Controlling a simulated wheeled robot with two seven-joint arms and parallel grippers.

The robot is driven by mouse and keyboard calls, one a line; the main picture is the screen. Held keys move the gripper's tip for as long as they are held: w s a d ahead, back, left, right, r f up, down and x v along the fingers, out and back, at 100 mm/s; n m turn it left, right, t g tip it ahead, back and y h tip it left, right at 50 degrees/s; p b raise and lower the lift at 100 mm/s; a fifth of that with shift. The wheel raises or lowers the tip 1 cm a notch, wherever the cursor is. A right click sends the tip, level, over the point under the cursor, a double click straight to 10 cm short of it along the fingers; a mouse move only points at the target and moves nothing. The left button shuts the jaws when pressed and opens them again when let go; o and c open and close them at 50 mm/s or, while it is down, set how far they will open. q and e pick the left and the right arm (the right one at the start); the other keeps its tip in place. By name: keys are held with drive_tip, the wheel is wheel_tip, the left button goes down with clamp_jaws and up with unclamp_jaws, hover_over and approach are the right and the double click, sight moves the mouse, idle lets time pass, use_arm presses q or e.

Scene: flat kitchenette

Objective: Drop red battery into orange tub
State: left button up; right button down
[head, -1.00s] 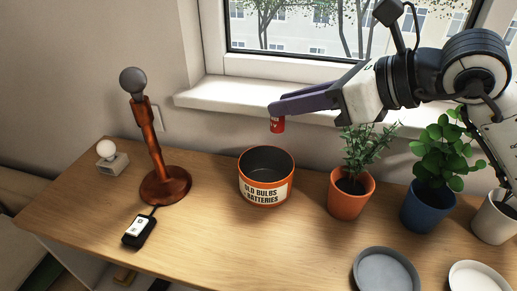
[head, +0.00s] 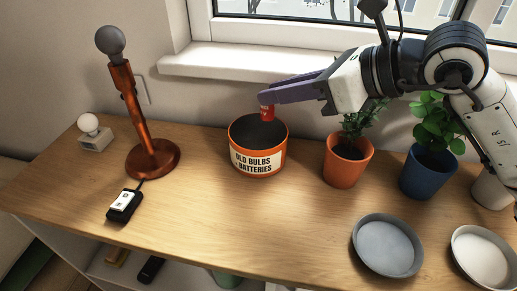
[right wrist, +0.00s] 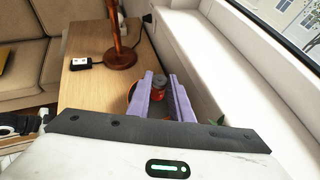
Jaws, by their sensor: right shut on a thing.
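The orange tub (head: 258,160), labelled "OLD BULBS + BATTERIES", stands upright on the wooden table with its dark inside open at the top. My right gripper (head: 268,97) is shut on the red battery (head: 267,113) and holds it upright over the back part of the tub's opening. The battery's lower end shows against the tub's far rim; I cannot tell exactly how deep it sits. In the right wrist view the battery (right wrist: 158,91) shows between the purple fingers (right wrist: 160,88), which hide most of the tub.
A copper lamp (head: 140,120) with a grey bulb stands left of the tub, a black switch box (head: 124,205) in front of it. A small bulb holder (head: 95,137) is farther left. Potted plants (head: 347,165) and two dishes (head: 388,245) are on the right. The window sill is behind.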

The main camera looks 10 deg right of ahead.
drive_tip(key=c, duration=1.5)
unclamp_jaws()
drive_tip(key=shift+d, duration=0.1)
drive_tip(key=shift+b+v, duration=0.65)
drive_tip(key=shift+v, duration=4.45)
